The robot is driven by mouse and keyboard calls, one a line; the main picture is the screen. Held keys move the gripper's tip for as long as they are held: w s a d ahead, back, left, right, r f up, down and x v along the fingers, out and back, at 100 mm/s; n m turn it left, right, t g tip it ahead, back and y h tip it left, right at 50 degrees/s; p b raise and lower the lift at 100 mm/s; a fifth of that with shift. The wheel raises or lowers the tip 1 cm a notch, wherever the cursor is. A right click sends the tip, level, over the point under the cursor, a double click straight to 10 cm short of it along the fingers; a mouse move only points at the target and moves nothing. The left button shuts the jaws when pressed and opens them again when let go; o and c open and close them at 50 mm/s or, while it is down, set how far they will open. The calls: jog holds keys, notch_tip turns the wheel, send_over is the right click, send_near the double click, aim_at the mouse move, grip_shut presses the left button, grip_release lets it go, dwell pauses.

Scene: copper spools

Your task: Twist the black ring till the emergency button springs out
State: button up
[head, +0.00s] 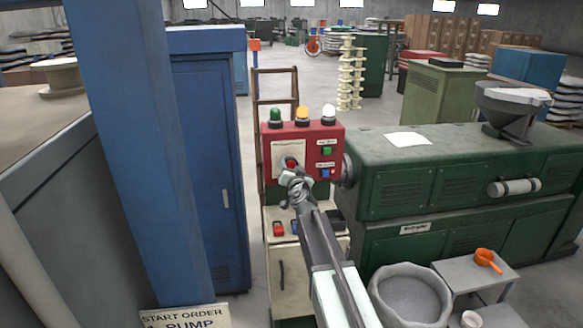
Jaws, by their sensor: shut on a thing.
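The red control box (335,140) stands in the middle of the head view, with a green, an amber and a white lamp on top. A cream plate (283,149) is on its front at the left. The emergency button shows as a small red patch (291,162) on that plate, just above my gripper. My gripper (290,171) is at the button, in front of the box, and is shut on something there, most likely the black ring. The jaws cover the ring, so I cannot make out its outline. Whether the button is in or out cannot be told.
A green button (326,151) and a blue button (326,173) sit right of my gripper on the box. A green machine (440,180) stands at the right, a blue pillar (135,130) at the left. A sack (410,275) stands low at the right.

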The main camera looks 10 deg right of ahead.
jog(key=m, duration=0.5)
jog(key=shift+m, duration=0.3)
dwell(0.4)
jog(key=o, duration=1.4)
jog(key=shift+c, duration=0.2)
jog(key=shift+s, duration=0.1)
jog(key=s, duration=0.7)
jog(key=shift+s, duration=0.3)
